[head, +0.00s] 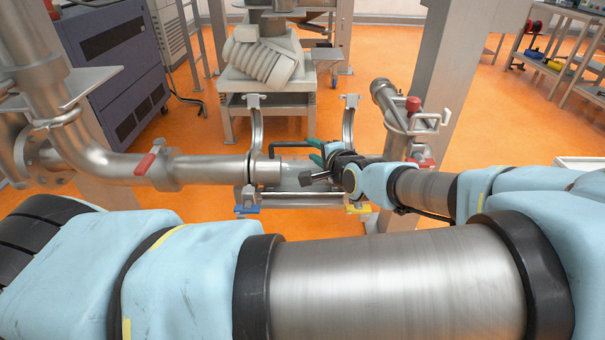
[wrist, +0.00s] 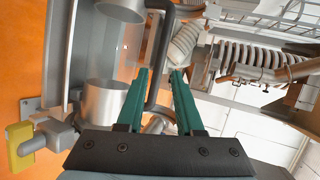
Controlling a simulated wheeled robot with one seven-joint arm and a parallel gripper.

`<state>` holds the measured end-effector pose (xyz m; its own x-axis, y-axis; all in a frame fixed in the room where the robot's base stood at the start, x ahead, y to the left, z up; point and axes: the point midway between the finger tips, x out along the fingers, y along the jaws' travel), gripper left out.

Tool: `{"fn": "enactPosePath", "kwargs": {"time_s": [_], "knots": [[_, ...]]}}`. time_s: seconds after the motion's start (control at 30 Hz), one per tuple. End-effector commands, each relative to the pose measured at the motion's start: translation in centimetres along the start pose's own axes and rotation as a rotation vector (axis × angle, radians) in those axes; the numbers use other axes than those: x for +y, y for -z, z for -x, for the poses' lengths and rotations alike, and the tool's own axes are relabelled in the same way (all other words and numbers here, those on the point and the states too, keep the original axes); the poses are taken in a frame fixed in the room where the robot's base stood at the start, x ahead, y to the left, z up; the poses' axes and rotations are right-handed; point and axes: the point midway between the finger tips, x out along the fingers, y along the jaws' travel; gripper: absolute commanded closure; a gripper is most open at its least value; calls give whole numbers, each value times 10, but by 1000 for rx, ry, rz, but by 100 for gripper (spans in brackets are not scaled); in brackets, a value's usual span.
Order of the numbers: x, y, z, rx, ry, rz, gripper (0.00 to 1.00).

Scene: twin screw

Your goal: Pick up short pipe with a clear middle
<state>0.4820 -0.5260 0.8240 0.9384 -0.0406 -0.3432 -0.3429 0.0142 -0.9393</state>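The short pipe has silver ends and a clear middle (head: 296,168). It lies level across the cradle between the two upright curved clamps in the head view. In the wrist view its two silver ends (wrist: 105,106) and see-through middle (wrist: 107,54) are left of the fingers. A black bent handle (head: 290,146) stands beside the pipe; it also shows in the wrist view (wrist: 160,55). My gripper (head: 317,152) has green fingers, spread apart in the wrist view (wrist: 159,73), with the handle's bar showing between them. I cannot tell whether they touch it. My wrist hides the pipe's right end.
A fixed pipe with a red valve lever (head: 146,164) is at the left. A short vertical pipe with a red knob (head: 412,104) is at the right. The left clamp (head: 256,125) and right clamp (head: 349,122) stand open. A grey post (head: 440,70) rises behind my arm.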

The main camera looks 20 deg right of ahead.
Motion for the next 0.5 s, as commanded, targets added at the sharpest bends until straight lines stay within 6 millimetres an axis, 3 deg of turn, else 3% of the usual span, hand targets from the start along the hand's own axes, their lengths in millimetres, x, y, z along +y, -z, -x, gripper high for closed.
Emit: {"fn": "enactPosePath", "kwargs": {"time_s": [0.5], "knots": [[7,2,-26,4,2,1,64]]}}
